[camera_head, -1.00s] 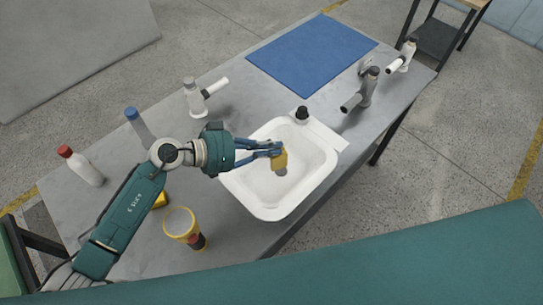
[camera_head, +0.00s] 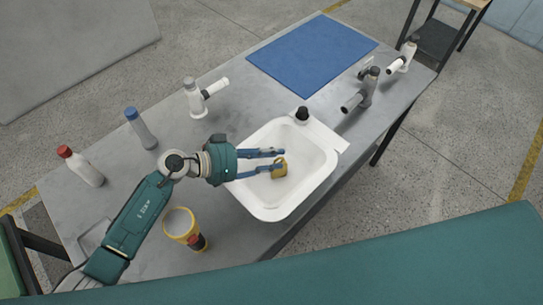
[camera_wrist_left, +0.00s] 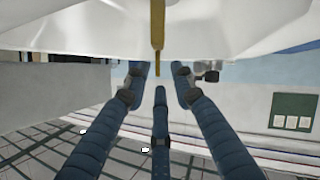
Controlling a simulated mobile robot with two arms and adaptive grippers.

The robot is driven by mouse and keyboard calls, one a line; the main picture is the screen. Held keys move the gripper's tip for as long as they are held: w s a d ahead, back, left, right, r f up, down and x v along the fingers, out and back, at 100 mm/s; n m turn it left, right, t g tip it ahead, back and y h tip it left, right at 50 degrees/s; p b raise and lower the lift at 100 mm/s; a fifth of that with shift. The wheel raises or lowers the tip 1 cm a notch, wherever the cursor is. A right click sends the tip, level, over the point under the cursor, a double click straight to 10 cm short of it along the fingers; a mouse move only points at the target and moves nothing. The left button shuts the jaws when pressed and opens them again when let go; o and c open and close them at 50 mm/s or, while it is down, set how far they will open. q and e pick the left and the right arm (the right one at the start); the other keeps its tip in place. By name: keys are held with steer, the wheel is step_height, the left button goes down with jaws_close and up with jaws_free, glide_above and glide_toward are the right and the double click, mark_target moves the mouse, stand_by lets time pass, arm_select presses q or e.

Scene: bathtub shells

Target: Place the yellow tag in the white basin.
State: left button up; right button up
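The yellow tag (camera_head: 279,168) is inside the white basin (camera_head: 270,208), near its middle, in the head view. My left gripper (camera_head: 276,160) reaches over the basin from the left, its blue fingers spread apart at the tag. In the left wrist view the tag (camera_wrist_left: 158,24) shows edge-on as a narrow yellow strip, just beyond the open fingers (camera_wrist_left: 158,75), with gaps on both sides. The white basin (camera_wrist_left: 90,25) fills the top of that view. A finger partly hides the tag in the head view. My right gripper is not in view.
A blue mat (camera_head: 312,55) lies at the back; more faucets (camera_head: 363,92) stand right.

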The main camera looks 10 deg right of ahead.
arm_select(q)
steer(key=shift+a+r, duration=0.1)
steer(key=shift+r, duration=0.1)
steer(key=b+v, duration=0.1)
steer(key=v, duration=1)
steer(key=shift+a, duration=0.35)
steer(key=shift+s+r, duration=0.1)
steer(key=shift+r, duration=0.05)
